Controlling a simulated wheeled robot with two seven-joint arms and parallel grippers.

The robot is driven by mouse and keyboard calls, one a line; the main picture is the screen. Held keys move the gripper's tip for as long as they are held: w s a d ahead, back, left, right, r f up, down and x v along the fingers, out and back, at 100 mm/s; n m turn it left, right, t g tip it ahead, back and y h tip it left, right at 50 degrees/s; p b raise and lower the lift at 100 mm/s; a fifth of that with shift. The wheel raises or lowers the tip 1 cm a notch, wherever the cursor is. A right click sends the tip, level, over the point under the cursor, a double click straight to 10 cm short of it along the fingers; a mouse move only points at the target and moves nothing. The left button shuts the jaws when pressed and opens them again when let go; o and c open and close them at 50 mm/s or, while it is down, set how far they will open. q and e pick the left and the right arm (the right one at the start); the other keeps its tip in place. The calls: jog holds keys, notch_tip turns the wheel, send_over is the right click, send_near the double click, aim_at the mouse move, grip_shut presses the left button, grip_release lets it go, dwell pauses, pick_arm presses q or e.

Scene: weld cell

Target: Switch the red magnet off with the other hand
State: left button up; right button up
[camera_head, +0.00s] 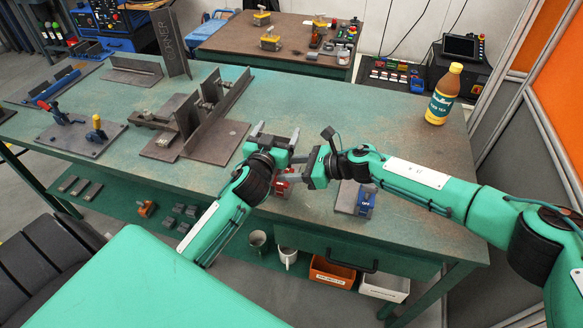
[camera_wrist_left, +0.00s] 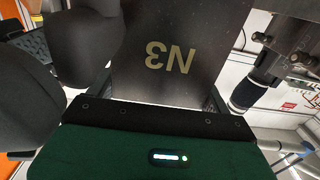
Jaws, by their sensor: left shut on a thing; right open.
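The red magnet (camera_head: 283,184) is on the near part of the table, partly hidden by my grippers; its switch position is not readable. My left gripper (camera_head: 275,138) is just above it in the head view and is shut on a dark steel plate. The left wrist view shows a dark plate marked N3 (camera_wrist_left: 172,62) directly in front of the gripper. My right gripper (camera_head: 307,170) is open, with its fingers close to the red magnet's right side. I cannot tell whether they touch it.
A blue magnet marked OFF (camera_head: 367,201) sits on a small plate right of my right gripper. A welded steel frame (camera_head: 207,140) stands left of my left gripper. A bottle (camera_head: 443,95) stands at the back right. The table between bottle and grippers is clear.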

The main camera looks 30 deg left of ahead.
jog(key=c, duration=0.7)
jog(key=shift+m+t, duration=0.3)
jog(key=m+t, duration=0.2)
jog(key=s+m+t, duration=0.1)
jog(key=m+t, duration=0.1)
jog(key=t, duration=0.1)
jog(key=shift+s+a+m, duration=0.1)
jog(key=shift+s+m, duration=0.1)
jog(key=shift+m, duration=0.1)
jog(key=shift+s+a+r+m+t+h, duration=0.15)
jog(key=shift+m+t+h, duration=0.15)
jog(key=shift+m+t, duration=0.65)
jog(key=shift+s+d+f+m+t+h, duration=0.1)
jog(key=shift+m+t+h, duration=0.2)
jog(key=shift+m+t, duration=0.65)
jog(key=shift+t, duration=0.3)
